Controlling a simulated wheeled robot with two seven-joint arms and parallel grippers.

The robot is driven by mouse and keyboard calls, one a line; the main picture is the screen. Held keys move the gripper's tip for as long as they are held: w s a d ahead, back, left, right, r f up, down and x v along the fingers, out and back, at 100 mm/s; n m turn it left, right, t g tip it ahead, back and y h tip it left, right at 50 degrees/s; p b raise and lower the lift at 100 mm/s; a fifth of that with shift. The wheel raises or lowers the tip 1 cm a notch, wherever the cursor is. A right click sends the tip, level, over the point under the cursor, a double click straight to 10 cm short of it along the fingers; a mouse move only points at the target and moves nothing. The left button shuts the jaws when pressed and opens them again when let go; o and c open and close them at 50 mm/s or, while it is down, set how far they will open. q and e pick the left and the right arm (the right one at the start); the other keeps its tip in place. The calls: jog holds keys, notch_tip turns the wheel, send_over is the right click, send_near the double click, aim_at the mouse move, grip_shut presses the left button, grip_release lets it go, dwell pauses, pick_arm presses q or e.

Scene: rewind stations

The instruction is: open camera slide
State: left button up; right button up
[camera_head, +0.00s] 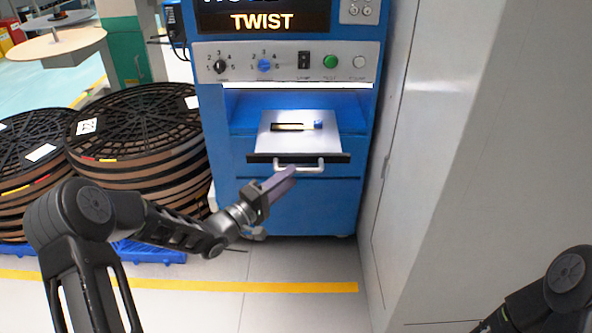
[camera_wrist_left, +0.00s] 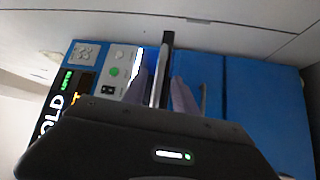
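The camera slide (camera_head: 268,143) is a pale flat tray in the blue machine, with a dark front edge and a silver bar handle (camera_head: 311,167). Its tray top shows in front of the machine's lit recess. My left gripper (camera_head: 289,174) is at the handle's left part in the head view, overlapping it. In the left wrist view my left gripper's (camera_wrist_left: 160,92) two purple fingers stand apart, with the slide's dark edge (camera_wrist_left: 167,45) running up between them. I cannot tell whether they touch the handle. My right gripper is out of view.
The blue machine (camera_head: 340,205) has knobs and buttons above the slide and a lit "TWIST" display (camera_head: 262,21). Stacks of black reels (camera_head: 140,118) stand to its left. A grey cabinet wall (camera_head: 455,150) closes off the right. The floor (camera_head: 300,312) in front is clear.

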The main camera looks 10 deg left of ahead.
pick_arm(q)
jog(key=v, duration=0.3)
jog(key=shift+s+a, duration=0.1)
jog(key=shift+s, duration=0.1)
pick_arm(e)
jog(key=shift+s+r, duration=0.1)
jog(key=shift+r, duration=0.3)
